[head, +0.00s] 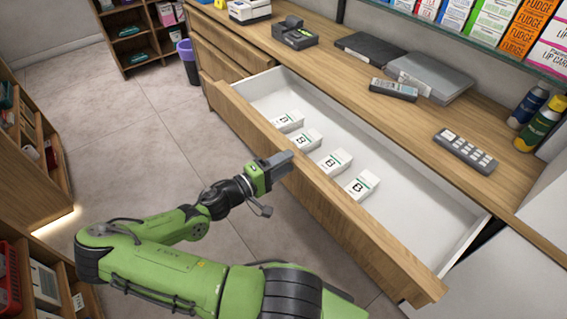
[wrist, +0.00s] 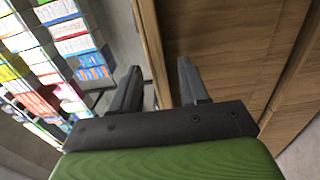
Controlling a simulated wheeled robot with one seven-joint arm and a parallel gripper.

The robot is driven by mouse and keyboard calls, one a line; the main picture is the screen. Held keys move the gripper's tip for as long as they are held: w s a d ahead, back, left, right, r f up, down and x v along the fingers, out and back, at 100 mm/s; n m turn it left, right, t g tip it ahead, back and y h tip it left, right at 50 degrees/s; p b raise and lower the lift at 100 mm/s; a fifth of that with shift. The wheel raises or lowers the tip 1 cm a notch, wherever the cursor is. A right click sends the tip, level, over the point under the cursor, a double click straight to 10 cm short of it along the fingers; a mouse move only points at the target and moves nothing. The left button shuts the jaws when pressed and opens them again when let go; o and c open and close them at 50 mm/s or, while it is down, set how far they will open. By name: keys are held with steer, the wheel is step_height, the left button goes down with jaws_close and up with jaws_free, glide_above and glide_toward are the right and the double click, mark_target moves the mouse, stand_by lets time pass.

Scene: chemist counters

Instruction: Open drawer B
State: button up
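The open drawer (head: 400,200) sticks well out from under the wooden counter. Its inside is white and its front panel (head: 335,215) is wood. Several small white boxes lie in it along the front, and the nearer ones (head: 362,185) show the letter B. My gripper (head: 281,163) is at the top edge of the drawer front, left of its middle. In the wrist view my gripper's two fingers (wrist: 158,88) stand apart, with a wooden edge (wrist: 152,50) running between them. I see a gap by the right finger. Whether a finger touches the wood is unclear.
The counter top (head: 340,75) holds a remote-like device (head: 394,89), a grey laptop-like box (head: 430,76), a keypad (head: 465,151) and bottles (head: 540,125). Closed drawers (head: 225,62) lie to the left. A shelf unit (head: 28,160) stands at the left. The floor between is clear.

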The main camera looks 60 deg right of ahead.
steer(key=p+v, duration=0.2)
steer(key=v, duration=1.3)
steer(key=shift+w+a+p, duration=0.25)
steer(key=shift+a+p, duration=0.05)
steer(key=shift+a, duration=0.05)
steer(key=s+a+r+n+t+y+p, duration=0.1)
steer(key=s+a+r+t+y+p, duration=0.2)
steer(key=r, duration=0.7)
steer(key=s+a+r+n+t+y+p, duration=0.2)
steer(key=s+a+r+t+y+p, duration=0.1)
steer(key=a+r+y, duration=0.5)
steer(key=s+a+r+n+t+y+p, duration=0.1)
steer(key=a+r+t+y+p, duration=0.3)
steer(key=r, duration=0.7)
steer(key=s+a+t+y, duration=0.1)
steer(key=a+t, duration=0.1)
steer(key=shift+s+r+n+t+y, duration=0.3)
steer(key=shift+s, duration=0.1)
